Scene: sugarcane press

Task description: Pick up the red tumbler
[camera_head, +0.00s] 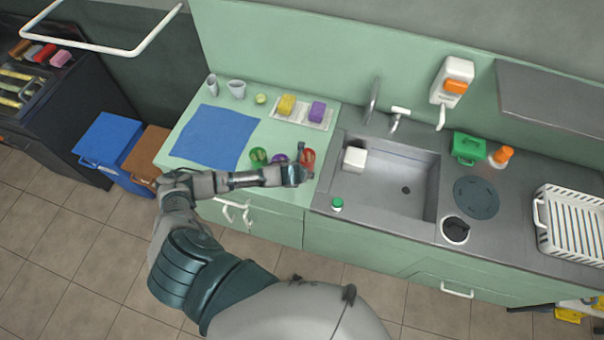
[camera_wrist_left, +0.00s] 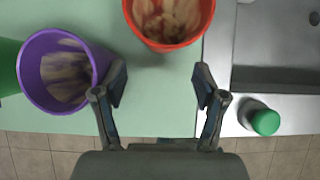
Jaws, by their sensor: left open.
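The red tumbler (camera_head: 308,156) stands on the green counter close to the sink. In the left wrist view the red tumbler (camera_wrist_left: 168,22) is upright, seen from above, with pale brownish contents, and is cut off by the top edge. My left gripper (camera_head: 302,162) is at the counter's front, by the tumbler. In the wrist view my left gripper (camera_wrist_left: 160,88) is open, with its empty fingers pointing at the tumbler and a gap of bare counter between. My right gripper is not in view.
A purple tumbler (camera_wrist_left: 62,70) stands left of my fingers, with a green tumbler (camera_head: 258,156) beyond it. A green-capped bottle (camera_wrist_left: 260,118) stands at right by the sink (camera_head: 392,180). A blue mat (camera_head: 214,136) and a sponge tray (camera_head: 302,112) lie on the counter.

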